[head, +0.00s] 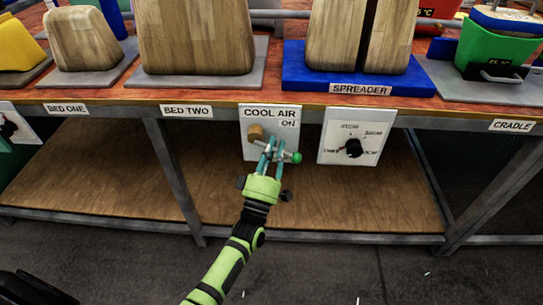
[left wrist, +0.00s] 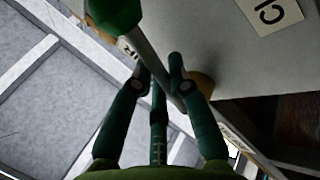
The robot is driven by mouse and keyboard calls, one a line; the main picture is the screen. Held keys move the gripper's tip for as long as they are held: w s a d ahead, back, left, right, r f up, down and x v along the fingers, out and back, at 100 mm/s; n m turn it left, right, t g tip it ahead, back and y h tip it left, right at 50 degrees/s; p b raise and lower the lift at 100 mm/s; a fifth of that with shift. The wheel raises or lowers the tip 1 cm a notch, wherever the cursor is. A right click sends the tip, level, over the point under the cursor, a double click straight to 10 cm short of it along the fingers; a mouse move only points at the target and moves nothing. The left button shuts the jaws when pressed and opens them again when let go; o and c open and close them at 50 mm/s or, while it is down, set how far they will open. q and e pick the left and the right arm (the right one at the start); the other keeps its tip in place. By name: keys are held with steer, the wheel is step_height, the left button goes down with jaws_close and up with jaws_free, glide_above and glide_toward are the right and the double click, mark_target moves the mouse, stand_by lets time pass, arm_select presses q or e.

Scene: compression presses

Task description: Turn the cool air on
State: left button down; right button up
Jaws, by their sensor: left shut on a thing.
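The white COOL AIR panel (head: 249,149) hangs on the front edge of the bench, with the word ON at its upper right. Its lever (head: 283,154) runs from a tan round hub (head: 256,132) down and right to a green ball end (head: 296,158). My left gripper (head: 270,148) is at the panel, shut on the lever's rod between hub and ball. In the left wrist view, the fingers (left wrist: 162,75) close on the metal rod (left wrist: 146,54), with the dark green ball (left wrist: 115,12) beyond them. My right gripper is not in view.
A dial panel (head: 352,136) hangs to the right. Wooden blocks (head: 196,35) and a blue spreader base (head: 300,70) stand on the bench top above. A metal leg (head: 172,175) and a lower wooden shelf (head: 100,180) lie below. The floor in front is mostly clear.

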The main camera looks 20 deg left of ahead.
arm_select(q)
steer(key=n+y, duration=0.1)
steer(key=n, duration=0.1)
steer(key=r+n+y+b, duration=0.1)
steer(key=n+y, duration=0.1)
steer(key=shift+d+n, duration=0.2)
steer(key=shift+n, duration=0.2)
steer(key=shift+r+n+y+b, duration=0.2)
steer(key=shift+r+n+y, duration=0.15)
steer(key=shift+n+y, duration=0.75)
steer(key=shift+r+n+y+b, duration=0.15)
steer(key=shift+r+n+y, duration=0.15)
steer(key=shift+n+y, duration=0.8)
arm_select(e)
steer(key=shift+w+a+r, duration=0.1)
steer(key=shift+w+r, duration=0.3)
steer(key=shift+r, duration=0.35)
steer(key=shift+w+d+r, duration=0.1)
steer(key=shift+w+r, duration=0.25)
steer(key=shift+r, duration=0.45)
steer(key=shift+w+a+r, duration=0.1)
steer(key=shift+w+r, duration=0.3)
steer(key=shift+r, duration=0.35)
arm_select(q)
steer(key=c, duration=1.4)
jaws_free()
steer(key=v, duration=1.2)
steer(key=shift+s+r, duration=0.1)
steer(key=shift+r, duration=0.1)
steer(key=shift+h, duration=0.3)
